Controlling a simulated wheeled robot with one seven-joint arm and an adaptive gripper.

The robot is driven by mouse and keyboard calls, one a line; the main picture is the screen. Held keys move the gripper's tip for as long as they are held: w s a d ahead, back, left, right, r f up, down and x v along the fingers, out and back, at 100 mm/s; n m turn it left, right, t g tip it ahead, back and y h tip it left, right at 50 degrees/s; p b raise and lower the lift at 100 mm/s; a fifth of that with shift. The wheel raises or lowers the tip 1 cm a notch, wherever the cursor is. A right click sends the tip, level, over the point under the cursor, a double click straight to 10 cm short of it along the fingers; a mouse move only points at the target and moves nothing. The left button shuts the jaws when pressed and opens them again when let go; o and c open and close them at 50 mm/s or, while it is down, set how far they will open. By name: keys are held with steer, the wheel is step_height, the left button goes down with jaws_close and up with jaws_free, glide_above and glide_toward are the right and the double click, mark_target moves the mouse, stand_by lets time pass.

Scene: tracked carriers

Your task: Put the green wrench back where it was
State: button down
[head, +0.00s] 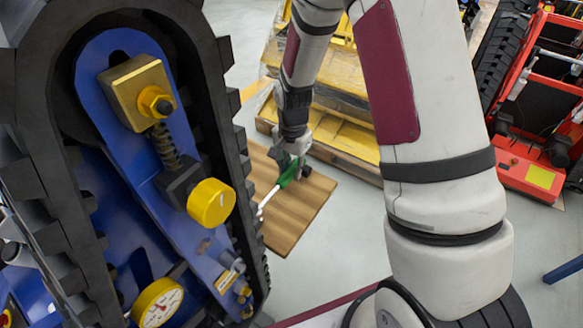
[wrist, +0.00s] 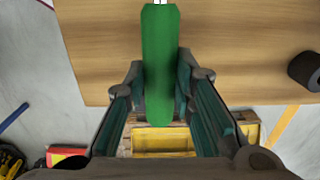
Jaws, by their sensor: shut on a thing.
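The green wrench (head: 288,176) has a green handle and a bright metal shaft that points down and left in the head view. My gripper (head: 295,163) is shut on the handle, over the wooden board (head: 303,215). In the wrist view, the green handle of the wrench (wrist: 160,60) lies between the two fingers of my gripper (wrist: 160,82), with the shaft leaving the top edge. I cannot tell whether the wrench touches the board. Its far end is hidden behind the tracked carrier in the head view.
A blue tracked carrier (head: 120,75) with black track fills the left, close to the board. A small black cylinder (wrist: 306,70) is on the board at right. Yellow-topped pallets (head: 345,130) stand behind. A red tracked machine (head: 530,165) is at far right. Grey floor lies between.

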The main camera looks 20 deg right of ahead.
steer(key=c, duration=1.3)
jaws_free()
steer(key=shift+c, duration=0.2)
steer(key=s+r+n+t, duration=0.1)
steer(key=s+r, duration=0.1)
steer(key=r, duration=0.8)
steer(key=s+r+n, duration=0.1)
steer(key=s+r, duration=0.2)
steer(key=r, duration=0.7)
steer(key=s+r+n+t, duration=0.1)
steer(key=s+r+n, duration=0.3)
steer(key=s, duration=0.6)
steer(key=s+r+n+t, duration=0.2)
steer(key=s+r+n, duration=0.2)
steer(key=s, duration=0.6)
steer(key=shift+d+r+n, duration=0.15)
steer(key=shift+r+n, duration=0.25)
steer(key=shift+r, duration=0.55)
steer(key=shift+s, duration=0.1)
